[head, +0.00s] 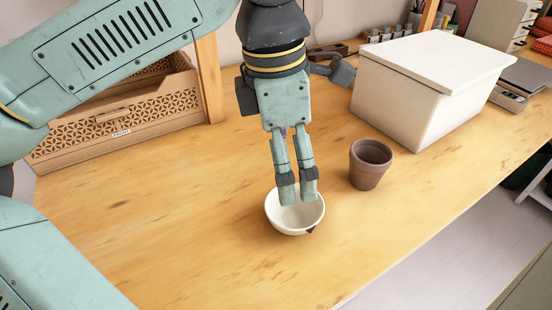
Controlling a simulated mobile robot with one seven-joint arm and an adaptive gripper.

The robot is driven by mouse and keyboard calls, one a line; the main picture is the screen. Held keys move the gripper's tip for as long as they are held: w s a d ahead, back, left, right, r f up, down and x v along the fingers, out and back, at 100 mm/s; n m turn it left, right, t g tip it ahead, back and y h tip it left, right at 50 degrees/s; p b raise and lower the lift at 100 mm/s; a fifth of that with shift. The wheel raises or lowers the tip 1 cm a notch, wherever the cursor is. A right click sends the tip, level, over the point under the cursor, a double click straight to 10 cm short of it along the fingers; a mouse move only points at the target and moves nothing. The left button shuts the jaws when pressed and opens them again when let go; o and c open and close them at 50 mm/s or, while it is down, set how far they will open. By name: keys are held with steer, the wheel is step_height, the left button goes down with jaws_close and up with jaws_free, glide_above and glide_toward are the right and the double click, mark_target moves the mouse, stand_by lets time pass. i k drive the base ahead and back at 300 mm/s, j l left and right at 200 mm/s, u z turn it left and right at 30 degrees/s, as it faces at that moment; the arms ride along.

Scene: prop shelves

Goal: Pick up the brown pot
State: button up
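The brown pot (369,166) stands upright on the wooden table, its dark open mouth facing up. My gripper (299,199) points down over the white bowl (295,224), to the left of the pot and apart from it. Its two fingers hang side by side with a narrow gap between them, and nothing shows held there. The fingertips cover part of the bowl's inside, and I cannot tell whether they touch it.
A large white lidded box (415,98) stands just behind and right of the pot. A wooden crate (120,122) is at the back left. The table (190,220) is clear at front left. Its front edge runs diagonally on the right, beyond the pot.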

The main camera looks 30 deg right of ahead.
mark_target(370, 159)
steer(key=k, duration=1)
